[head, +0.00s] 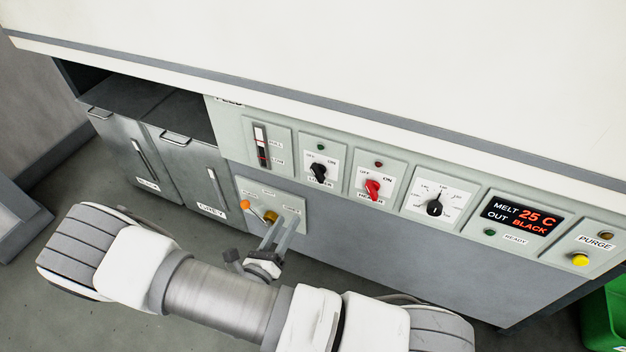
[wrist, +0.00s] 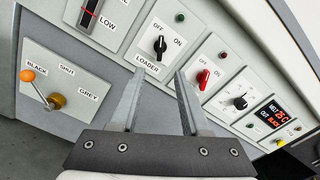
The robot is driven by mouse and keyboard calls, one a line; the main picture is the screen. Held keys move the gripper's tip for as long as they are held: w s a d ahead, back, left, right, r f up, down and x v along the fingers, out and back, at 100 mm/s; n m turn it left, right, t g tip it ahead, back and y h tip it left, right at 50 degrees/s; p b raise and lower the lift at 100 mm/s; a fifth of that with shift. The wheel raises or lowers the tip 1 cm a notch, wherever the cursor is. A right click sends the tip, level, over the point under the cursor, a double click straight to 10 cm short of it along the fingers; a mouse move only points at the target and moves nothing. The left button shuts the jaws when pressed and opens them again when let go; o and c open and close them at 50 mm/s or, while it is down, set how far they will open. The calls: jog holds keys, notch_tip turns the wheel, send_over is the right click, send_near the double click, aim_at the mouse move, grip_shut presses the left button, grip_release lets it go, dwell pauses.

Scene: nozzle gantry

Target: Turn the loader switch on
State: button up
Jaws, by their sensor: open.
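The loader switch (head: 319,172) is a black knob on a small white plate marked OFF and ON, on the machine's front panel. It also shows in the wrist view (wrist: 160,46), just beyond and above my fingertips, with its tip seeming to point to the OFF side. The lamp (wrist: 180,17) above it looks dark green and unlit. My gripper (head: 281,226) is open and empty. It sits below and left of the switch in the head view, apart from it. In the wrist view both fingers (wrist: 164,73) point toward the loader plate.
Right of the loader are a red heater knob (head: 372,189), a black dial (head: 434,208), a display (head: 522,215) and a yellow purge button (head: 580,260). A lever with an orange ball (head: 245,205) stands out left of my gripper. Grey bins (head: 190,165) are further left.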

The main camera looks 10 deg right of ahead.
aim_at(315, 174)
jog(key=b+x, duration=0.2)
jog(key=x, duration=1.5)
jog(key=shift+s, duration=0.1)
grip_shut()
